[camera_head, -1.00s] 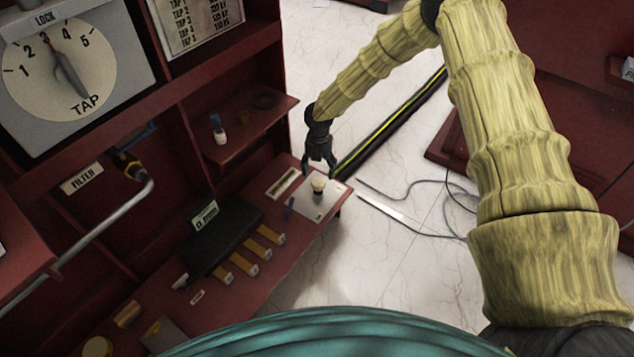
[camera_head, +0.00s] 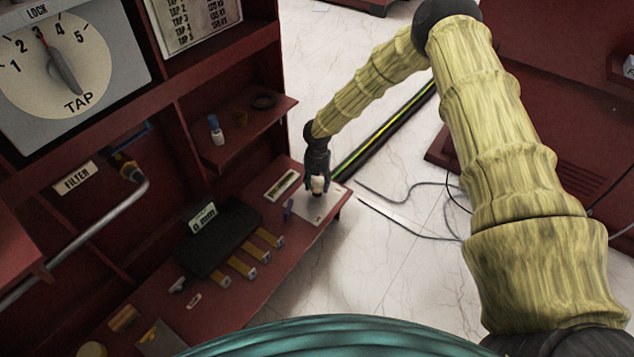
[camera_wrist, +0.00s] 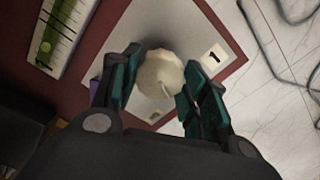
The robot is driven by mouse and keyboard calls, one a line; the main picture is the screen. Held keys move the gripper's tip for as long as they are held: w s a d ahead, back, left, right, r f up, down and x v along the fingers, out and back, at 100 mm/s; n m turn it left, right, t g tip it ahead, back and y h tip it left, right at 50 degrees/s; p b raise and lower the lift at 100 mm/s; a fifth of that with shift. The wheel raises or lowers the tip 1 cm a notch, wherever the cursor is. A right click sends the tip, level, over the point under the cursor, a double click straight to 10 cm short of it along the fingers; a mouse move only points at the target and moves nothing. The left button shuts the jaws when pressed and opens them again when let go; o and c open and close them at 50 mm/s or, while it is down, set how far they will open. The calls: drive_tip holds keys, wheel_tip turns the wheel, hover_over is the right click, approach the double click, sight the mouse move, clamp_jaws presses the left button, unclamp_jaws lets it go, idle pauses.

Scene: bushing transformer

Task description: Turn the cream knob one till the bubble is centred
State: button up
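The cream knob (camera_head: 318,184) stands on a pale plate (camera_head: 312,208) at the shelf's far right corner. In the wrist view the knob (camera_wrist: 161,74) is round and sits beside a white label reading "1" (camera_wrist: 213,57). My gripper (camera_head: 318,182) is down around it, one dark teal finger on each side. In the wrist view my gripper (camera_wrist: 163,78) appears shut on the knob, with both fingers against its sides. The level vial (camera_head: 281,185) lies left of the plate. In the wrist view its green bubble (camera_wrist: 45,47) is near the lower end, off the middle.
A dark box with a "0 mm" sign (camera_head: 202,217) and several yellow bars (camera_head: 241,267) are on the shelf to the left. A purple piece (camera_head: 288,210) stands close to the plate. A cable (camera_head: 415,195) lies on the pale floor to the right.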

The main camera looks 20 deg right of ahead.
drive_tip(key=c, duration=0.3)
drive_tip(key=shift+r, duration=0.1)
drive_tip(key=shift+r+m+p, duration=0.1)
drive_tip(key=shift+m+p, duration=0.9)
drive_tip(key=shift+p, duration=0.05)
drive_tip(key=m+p, duration=0.2)
drive_tip(key=m, duration=0.1)
drive_tip(key=shift+p, duration=0.35)
drive_tip(key=m+p, duration=0.2)
drive_tip(key=m, duration=0.3)
drive_tip(key=shift+s, duration=0.1)
drive_tip(key=m+p, duration=0.2)
drive_tip(key=m, duration=0.3)
drive_tip(key=shift+f+m+p, duration=0.2)
drive_tip(key=shift+m+p, duration=0.2)
drive_tip(key=shift+m, duration=2.1)
